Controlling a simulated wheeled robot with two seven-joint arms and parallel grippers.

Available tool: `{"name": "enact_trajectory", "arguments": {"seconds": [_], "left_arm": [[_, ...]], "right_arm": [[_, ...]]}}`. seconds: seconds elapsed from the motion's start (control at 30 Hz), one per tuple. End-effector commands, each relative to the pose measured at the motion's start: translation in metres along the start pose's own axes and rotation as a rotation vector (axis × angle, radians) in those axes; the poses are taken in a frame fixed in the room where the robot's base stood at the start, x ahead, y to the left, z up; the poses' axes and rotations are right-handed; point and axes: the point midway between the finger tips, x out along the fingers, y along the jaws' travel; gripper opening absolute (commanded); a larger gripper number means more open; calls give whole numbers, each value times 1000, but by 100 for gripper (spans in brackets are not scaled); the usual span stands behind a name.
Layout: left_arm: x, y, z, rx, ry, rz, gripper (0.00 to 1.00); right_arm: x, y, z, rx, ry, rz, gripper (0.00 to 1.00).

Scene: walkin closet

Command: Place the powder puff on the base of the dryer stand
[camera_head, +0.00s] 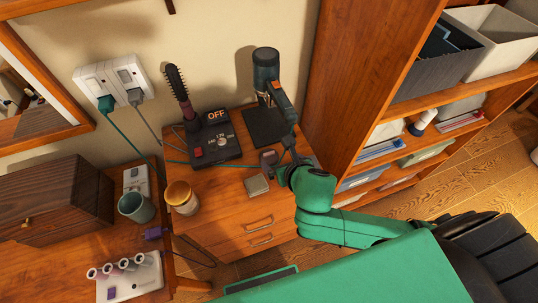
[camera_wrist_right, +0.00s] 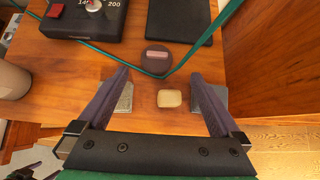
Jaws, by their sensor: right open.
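The powder puff appears to be the dark brown round pad with a pink band (camera_wrist_right: 155,59) in the right wrist view. It lies on the cabinet top just in front of the stand base, with a green cord passing against it; in the head view it is small (camera_head: 268,158). The dryer stand's base is a flat black plate (camera_head: 265,127), also in the wrist view (camera_wrist_right: 180,22). My right gripper (camera_wrist_right: 163,72) is open and empty, its fingers spread to either side above the cabinet, just short of the puff.
A beige rounded block (camera_wrist_right: 171,98) lies between my right fingers in the wrist view. A grey square item (camera_head: 257,185) is near the front. A black control box (camera_head: 212,140) is left; a shelf unit (camera_head: 355,90) rises right.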

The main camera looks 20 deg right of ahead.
Motion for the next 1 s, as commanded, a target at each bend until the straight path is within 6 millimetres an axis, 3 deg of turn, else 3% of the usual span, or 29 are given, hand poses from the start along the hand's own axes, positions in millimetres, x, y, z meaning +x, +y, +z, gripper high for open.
{"name": "enact_trajectory", "arguments": {"seconds": [0.13,0.53,0.8,0.87,1.0], "left_arm": [[-7,-1,0,0,0,-1,100],[-17,-1,-1,0,-1,-1,100],[-16,-1,-1,1,-1,-1,100],[-16,-1,-1,1,-1,-1,100],[-16,-1,-1,1,0,-1,100]], "right_arm": [[36,0,2,6,0,-2,100],[96,6,-2,7,2,-1,100],[105,6,-3,5,2,1,100],[104,6,-3,5,2,1,81],[104,6,-3,6,2,1,27]]}}
